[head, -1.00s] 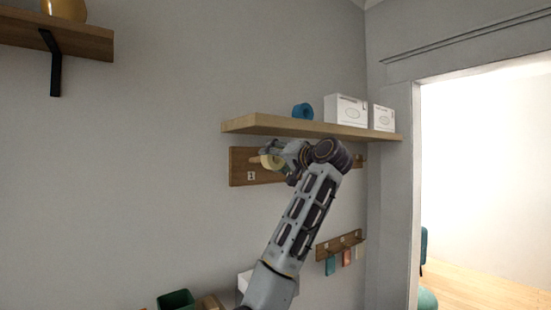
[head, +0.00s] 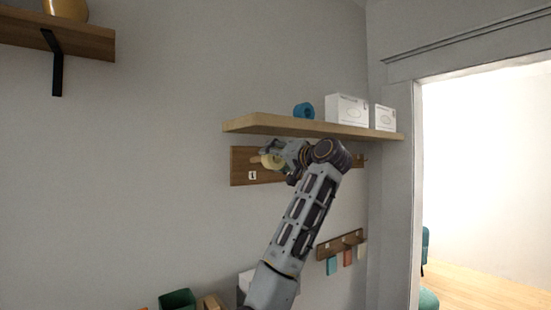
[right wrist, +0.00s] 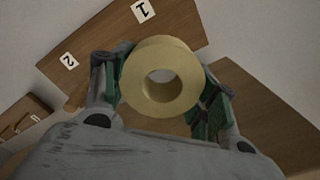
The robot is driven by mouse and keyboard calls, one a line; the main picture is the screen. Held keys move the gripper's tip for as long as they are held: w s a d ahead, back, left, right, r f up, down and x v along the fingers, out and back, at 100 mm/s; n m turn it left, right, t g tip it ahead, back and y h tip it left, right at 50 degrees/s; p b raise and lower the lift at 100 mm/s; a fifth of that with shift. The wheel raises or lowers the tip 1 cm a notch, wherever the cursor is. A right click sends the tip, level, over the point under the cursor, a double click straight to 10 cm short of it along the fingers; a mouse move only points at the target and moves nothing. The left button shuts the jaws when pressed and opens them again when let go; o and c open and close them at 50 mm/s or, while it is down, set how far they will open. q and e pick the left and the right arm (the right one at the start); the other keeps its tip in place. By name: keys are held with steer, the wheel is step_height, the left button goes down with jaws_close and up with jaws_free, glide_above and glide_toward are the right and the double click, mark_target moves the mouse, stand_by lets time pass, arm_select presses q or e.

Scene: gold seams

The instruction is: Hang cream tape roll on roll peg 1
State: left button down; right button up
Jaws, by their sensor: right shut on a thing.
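The cream tape roll (head: 272,161) is held up at the wall board (head: 240,176), close to the label 1. My right gripper (head: 277,150) is shut on the roll. In the right wrist view the roll (right wrist: 137,78) sits between the two green-padded fingers, its round hole facing the camera. Roll peg 1 (head: 256,160) shows as a short wooden stub just left of the roll in the head view. In the right wrist view the peg is hidden, and I cannot tell whether it is inside the hole. My left gripper is not in view.
A wooden shelf (head: 260,124) juts out just above the gripper, with a blue roll (head: 304,110) and two white boxes (head: 346,110) on it. A lower rack (head: 326,249) with hanging tags is at the right. A green bin (head: 177,299) stands below.

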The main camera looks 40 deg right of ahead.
steer(key=shift+w, duration=0.6)
stand_by(0.3)
stand_by(1.0)
steer(key=shift+w+d+p, duration=0.2)
steer(key=shift+w+p, duration=0.2)
steer(key=shift+w, duration=0.9)
steer(key=shift+w+d+p, duration=0.15)
steer(key=shift+w+p, duration=0.2)
steer(key=shift+w, duration=0.9)
stand_by(3.5)
